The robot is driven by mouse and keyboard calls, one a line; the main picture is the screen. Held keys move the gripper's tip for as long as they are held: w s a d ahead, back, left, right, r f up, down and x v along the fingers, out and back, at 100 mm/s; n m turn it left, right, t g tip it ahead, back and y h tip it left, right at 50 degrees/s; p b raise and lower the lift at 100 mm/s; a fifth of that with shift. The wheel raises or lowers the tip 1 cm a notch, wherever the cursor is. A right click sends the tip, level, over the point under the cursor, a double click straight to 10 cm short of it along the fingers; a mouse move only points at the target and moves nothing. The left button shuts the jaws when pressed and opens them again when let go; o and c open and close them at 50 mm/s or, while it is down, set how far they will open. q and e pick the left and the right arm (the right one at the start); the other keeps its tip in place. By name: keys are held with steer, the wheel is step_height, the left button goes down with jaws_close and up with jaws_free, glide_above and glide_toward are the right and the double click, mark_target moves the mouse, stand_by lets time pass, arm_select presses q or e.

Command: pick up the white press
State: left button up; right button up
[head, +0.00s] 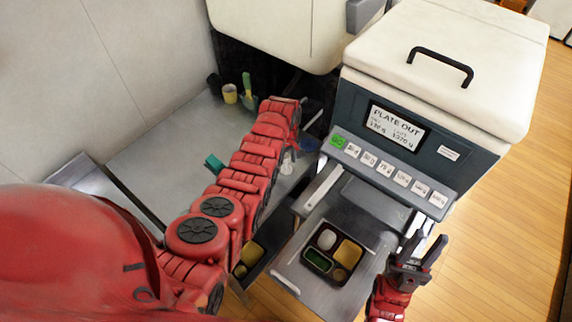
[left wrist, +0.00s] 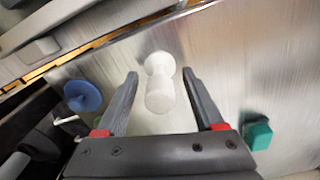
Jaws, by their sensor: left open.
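The white press (left wrist: 160,85) stands on the metal counter, with a round knob and a wider cylindrical part. In the left wrist view it lies between the two spread fingers of my left gripper (left wrist: 160,73). The gripper is open, and I cannot tell whether a finger touches the press. In the head view the press (head: 287,163) shows partly beside my red left arm, which hides most of the left gripper. My right gripper (head: 426,243) is open and empty, to the right of the bento tray (head: 333,275).
A teal block (left wrist: 257,134) and a blue round-topped tool (left wrist: 82,96) stand either side of the press. Cups (head: 230,94) sit at the back of the counter. The labelled machine (head: 440,95) stands at the right, above the bento tray.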

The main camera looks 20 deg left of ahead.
arm_select(q)
jaws_close()
stand_by(0.3)
steer(key=shift+r, duration=0.1)
